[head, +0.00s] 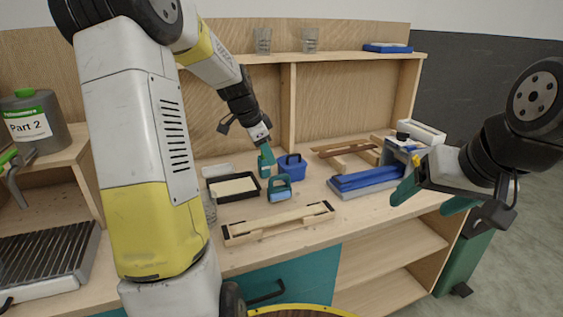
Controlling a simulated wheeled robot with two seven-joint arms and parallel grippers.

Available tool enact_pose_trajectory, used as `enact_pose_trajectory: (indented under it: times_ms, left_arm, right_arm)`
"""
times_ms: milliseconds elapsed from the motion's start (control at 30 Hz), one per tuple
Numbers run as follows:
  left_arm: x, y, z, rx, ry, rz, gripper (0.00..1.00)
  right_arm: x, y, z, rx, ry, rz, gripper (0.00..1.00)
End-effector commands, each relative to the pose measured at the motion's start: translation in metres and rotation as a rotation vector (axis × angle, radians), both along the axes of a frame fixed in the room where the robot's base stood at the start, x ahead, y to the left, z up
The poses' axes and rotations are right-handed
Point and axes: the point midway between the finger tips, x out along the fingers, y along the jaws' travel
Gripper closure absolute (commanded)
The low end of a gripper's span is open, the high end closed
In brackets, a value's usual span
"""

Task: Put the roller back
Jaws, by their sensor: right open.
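What looks like the roller (279,188), a teal handle over a light blue body, stands on the bench near the middle. A black tray (222,199) with a cream filling lies to its left, and a small blue container (293,167) stands just behind it. My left gripper (267,164) points down beside the container, just behind and left of the roller; its teal fingers are seen edge-on, so their gap is hidden. I cannot tell if it touches anything. My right gripper (430,197) is open and empty, off the bench's right front edge.
A wooden fixture (278,223) lies along the front edge. A blue block (367,180) and wooden pieces (348,150) lie right. Two glasses (263,40) (310,40) and a blue item (387,47) stand on the upper shelf. A grey jug (37,120) is far left.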

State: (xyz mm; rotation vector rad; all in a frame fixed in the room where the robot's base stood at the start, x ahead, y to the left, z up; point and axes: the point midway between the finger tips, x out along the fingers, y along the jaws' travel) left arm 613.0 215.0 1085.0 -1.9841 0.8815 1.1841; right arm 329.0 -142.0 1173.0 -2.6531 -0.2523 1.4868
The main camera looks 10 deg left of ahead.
Motion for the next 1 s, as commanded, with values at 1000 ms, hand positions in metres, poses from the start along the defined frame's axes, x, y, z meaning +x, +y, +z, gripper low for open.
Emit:
enact_pose_trajectory:
  times_ms: [1000]
  left_arm:
    - [-0.285, -0.073, 0.087, -0.401, 0.040, 0.852, 0.62]
  right_arm:
    - [0.000, 0.000, 0.000, 0.000, 0.000, 0.000, 0.24]
